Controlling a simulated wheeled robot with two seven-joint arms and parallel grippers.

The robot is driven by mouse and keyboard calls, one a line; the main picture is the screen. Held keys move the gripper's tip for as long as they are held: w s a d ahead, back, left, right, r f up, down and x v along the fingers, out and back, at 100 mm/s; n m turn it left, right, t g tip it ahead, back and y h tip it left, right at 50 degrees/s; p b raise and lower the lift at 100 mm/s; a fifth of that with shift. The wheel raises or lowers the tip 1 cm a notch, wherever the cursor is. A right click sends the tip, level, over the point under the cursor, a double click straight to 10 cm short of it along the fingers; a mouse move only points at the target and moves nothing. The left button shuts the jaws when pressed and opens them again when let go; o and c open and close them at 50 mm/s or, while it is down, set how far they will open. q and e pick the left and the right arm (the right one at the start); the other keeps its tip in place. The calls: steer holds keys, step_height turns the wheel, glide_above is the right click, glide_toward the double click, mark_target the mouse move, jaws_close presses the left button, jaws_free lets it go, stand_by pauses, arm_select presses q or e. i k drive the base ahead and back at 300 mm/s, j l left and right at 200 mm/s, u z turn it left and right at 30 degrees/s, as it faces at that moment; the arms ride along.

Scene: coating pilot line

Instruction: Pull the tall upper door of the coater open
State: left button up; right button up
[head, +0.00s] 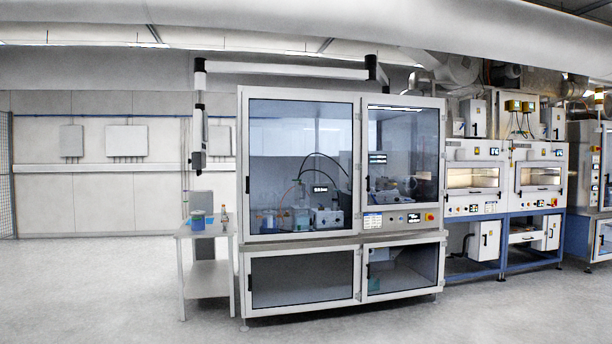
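The coater (345,240) is a large pale cabinet with glazed doors, in the middle of the head view. Its tall upper door (290,135) is the wide glass one at the upper left, and it looks shut. A short dark upright handle (247,185) sits on that door's left edge. Behind the glass are glassware, hoses and a small instrument (329,219). Neither of my grippers shows, and nothing of mine touches the door.
A shorter upper door (403,150), a control strip (400,219) and lower doors (300,280) share the cabinet front. A small side table (205,232) with a blue container (198,221) stands close at its left. Ovens (475,180) stand at right. The floor (110,290) in front is clear.

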mark_target(247, 236)
steer(key=i+u, duration=0.2)
steer(key=i, duration=0.5)
steer(key=i+j+u, duration=0.1)
steer(key=i, duration=3.3)
